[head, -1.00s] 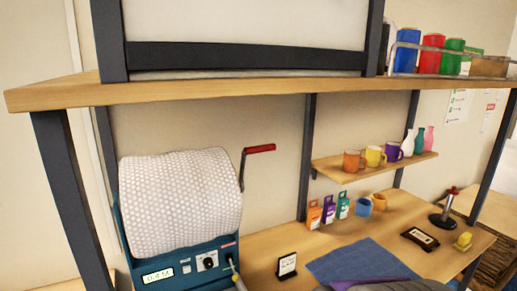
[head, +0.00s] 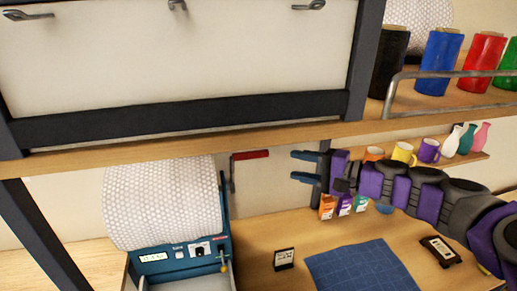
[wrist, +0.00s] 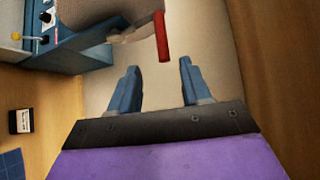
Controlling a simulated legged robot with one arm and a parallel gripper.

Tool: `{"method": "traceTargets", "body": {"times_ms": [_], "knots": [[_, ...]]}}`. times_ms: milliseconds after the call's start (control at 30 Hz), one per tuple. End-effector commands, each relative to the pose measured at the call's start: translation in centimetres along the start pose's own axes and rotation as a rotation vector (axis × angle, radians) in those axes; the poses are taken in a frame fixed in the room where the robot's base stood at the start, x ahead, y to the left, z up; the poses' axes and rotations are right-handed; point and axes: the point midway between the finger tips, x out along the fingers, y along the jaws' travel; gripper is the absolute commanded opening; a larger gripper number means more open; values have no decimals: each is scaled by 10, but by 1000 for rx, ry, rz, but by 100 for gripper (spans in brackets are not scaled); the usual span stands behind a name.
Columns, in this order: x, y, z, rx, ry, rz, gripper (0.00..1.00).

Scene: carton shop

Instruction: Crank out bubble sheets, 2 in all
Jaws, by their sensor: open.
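The bubble sheet machine stands at the lower left of the head view, with a large white bubble roll (head: 160,205) on a teal base (head: 185,262). A small display and a dark knob are on its front. Its crank has a red handle (head: 250,155), sticking out to the right at the roll's right side. The handle also shows in the wrist view (wrist: 161,38), above and between the fingers. My gripper (head: 303,167) is open and empty, right of the red handle with a gap between them. In the wrist view its blue fingers (wrist: 160,75) point toward the handle's side.
A shelf (head: 200,140) runs above the machine and my arm. A blue mat (head: 362,270) and a small black sign (head: 284,259) lie on the bench. Mugs (head: 404,152) and vases stand on a small shelf behind my arm. Coloured rolls (head: 440,52) stand on the upper shelf.

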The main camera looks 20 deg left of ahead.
Motion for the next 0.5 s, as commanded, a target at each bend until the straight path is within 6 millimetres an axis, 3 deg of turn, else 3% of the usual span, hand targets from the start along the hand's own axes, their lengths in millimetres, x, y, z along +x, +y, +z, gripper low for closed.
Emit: {"method": "traceTargets", "body": {"times_ms": [167,500], "knots": [[19,1,-2,-1,-3,-3,48],[99,2,2,-1,-5,7,48]]}}
